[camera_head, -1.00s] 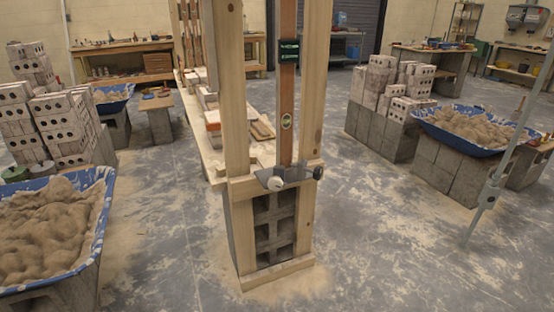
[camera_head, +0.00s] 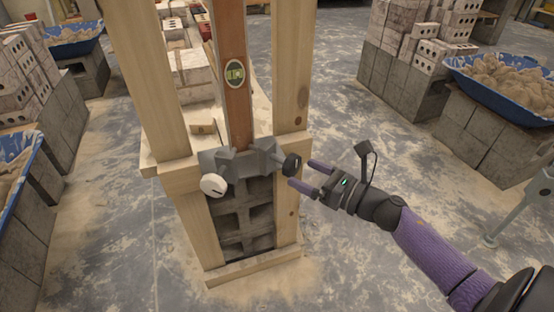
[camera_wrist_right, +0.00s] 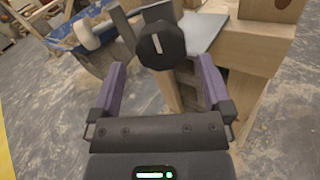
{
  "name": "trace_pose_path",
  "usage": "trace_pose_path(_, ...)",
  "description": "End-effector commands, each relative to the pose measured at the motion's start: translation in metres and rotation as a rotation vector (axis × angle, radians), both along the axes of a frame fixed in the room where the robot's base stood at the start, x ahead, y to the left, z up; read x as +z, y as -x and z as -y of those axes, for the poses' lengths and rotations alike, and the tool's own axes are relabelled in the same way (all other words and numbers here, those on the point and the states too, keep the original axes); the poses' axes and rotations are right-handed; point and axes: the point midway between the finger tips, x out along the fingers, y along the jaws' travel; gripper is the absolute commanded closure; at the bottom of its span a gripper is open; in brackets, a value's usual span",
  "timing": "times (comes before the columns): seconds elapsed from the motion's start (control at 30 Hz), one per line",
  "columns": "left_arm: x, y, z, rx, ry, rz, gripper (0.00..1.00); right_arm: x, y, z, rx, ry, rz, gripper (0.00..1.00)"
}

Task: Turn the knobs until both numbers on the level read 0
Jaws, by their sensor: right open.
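The level (camera_head: 229,75) is an upright brown bar with a green vial, standing in a grey metal bracket; its number display is out of view. A white knob (camera_head: 213,185) sticks out at the bracket's front left, and a black knob (camera_head: 291,164) at its right. My right gripper (camera_head: 301,174) is open and points at the black knob from the right. In the right wrist view the black knob (camera_wrist_right: 161,46), with a white line, sits ahead of and between the two purple fingers, which look not closed on it. My left gripper is not in view.
Wooden posts (camera_head: 292,65) stand on both sides of the level above a grey block (camera_head: 243,215). A blue tub of mortar (camera_head: 510,80) and stacked bricks (camera_head: 425,35) are at the right. The floor around the frame is mostly clear.

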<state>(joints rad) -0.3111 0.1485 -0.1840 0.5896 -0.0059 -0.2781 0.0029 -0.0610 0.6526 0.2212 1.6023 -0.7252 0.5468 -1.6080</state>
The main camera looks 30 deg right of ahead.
Motion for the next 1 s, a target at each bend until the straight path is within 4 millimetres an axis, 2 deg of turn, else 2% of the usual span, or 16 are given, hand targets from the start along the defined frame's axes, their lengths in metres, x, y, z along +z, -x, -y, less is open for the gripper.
trace_pose_path(0.1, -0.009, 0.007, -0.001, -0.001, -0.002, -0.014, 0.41, -0.003, -0.024, -0.009, 0.0, -0.001, 0.001, 0.0)
trace_pose_path(0.3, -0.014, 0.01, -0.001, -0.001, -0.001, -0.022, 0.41, -0.002, -0.05, -0.019, -0.002, -0.003, -0.003, 0.0)
trace_pose_path(0.67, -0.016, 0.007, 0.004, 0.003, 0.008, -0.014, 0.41, -0.001, -0.057, -0.022, -0.004, -0.004, -0.003, 0.0)
trace_pose_path(1.0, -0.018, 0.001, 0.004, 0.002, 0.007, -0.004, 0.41, -0.001, -0.056, -0.022, -0.004, -0.005, -0.004, 0.72)
